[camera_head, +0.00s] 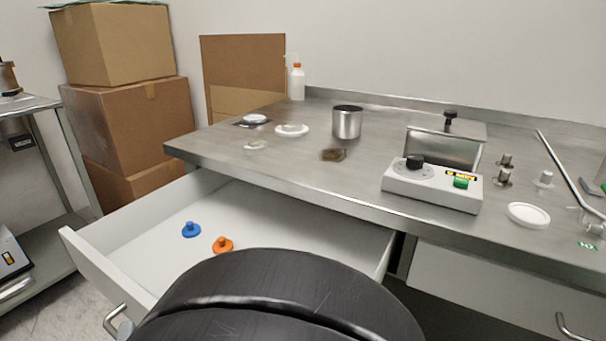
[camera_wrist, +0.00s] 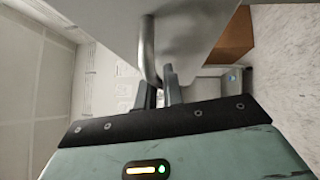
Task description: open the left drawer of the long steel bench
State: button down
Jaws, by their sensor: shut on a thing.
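The left drawer (camera_head: 80,245) of the long steel bench (camera_head: 290,165) stands well pulled out, and its pale inside shows. A blue knobbed piece (camera_head: 191,230) and an orange one (camera_head: 223,245) lie on its floor. The metal drawer handle (camera_head: 116,322) shows at the lower left of the head view, partly behind my dark arm. In the wrist view my gripper (camera_wrist: 160,83) is shut on the bent handle bar (camera_wrist: 149,50), against the drawer's front (camera_wrist: 190,22). In the head view my gripper is hidden.
A shut right drawer (camera_head: 490,285) sits under the bench. The benchtop holds a steel cup (camera_head: 347,122), a white bottle (camera_head: 297,83), and a white device (camera_head: 430,187). Cardboard boxes (camera_head: 130,110) are stacked behind the open drawer. A steel rack (camera_head: 45,180) stands at left.

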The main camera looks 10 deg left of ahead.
jog(key=shift+s+a, duration=0.3)
jog(key=shift+s, duration=0.45)
jog(key=shift+s+a, duration=0.25)
jog(key=shift+s, duration=0.45)
jog(key=c, duration=1.5)
grip_release()
